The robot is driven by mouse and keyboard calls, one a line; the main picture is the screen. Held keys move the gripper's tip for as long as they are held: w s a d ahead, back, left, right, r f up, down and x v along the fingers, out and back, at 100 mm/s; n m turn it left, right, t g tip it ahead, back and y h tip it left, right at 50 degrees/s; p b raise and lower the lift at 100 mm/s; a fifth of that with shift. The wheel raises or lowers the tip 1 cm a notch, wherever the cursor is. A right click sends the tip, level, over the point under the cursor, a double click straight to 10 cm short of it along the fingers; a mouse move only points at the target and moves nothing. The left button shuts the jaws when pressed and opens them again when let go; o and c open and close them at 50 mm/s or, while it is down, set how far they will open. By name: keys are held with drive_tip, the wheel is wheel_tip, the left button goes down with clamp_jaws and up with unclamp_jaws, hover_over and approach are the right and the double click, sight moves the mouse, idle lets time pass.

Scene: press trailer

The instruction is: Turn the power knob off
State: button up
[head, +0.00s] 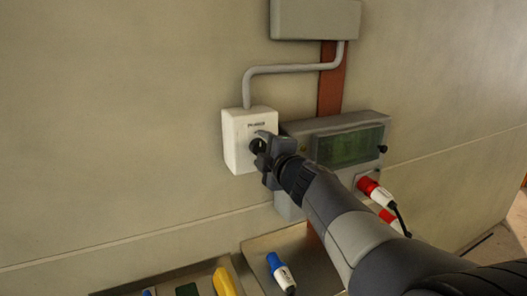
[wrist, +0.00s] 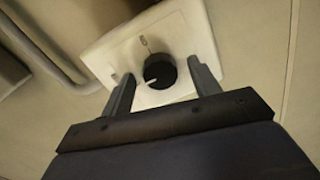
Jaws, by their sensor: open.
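The power knob (wrist: 160,71) is a round black dial with a white pointer line, on the front of a white wall box (head: 238,150). In the wrist view the pointer aims to the lower left. Marks show on the box face (wrist: 130,60) above and left of the knob, too blurred to read surely. My gripper (wrist: 163,85) is open, with one finger on each side of the knob and visible space between fingers and knob. In the head view my gripper (head: 262,150) is in front of the box and partly hides the knob.
A grey conduit (head: 290,69) runs from the box top to a grey upper box (head: 315,18). A grey panel with a green display (head: 350,147) is close on the right, with red plugs (head: 374,190) below. A tray (head: 185,275) with several items is below.

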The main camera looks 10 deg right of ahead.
drive_tip(key=shift+s, duration=0.1)
drive_tip(key=p+v, duration=0.1)
drive_tip(key=v, duration=0.9)
drive_tip(key=shift+s+p, duration=0.3)
drive_tip(key=shift+s, duration=0.05)
drive_tip(key=shift+d, duration=0.1)
drive_tip(key=b+x, duration=0.1)
drive_tip(key=x, duration=1)
drive_tip(key=shift+b, duration=0.3)
drive_tip(key=shift+r, duration=0.1)
drive_tip(key=shift+s, duration=0.15)
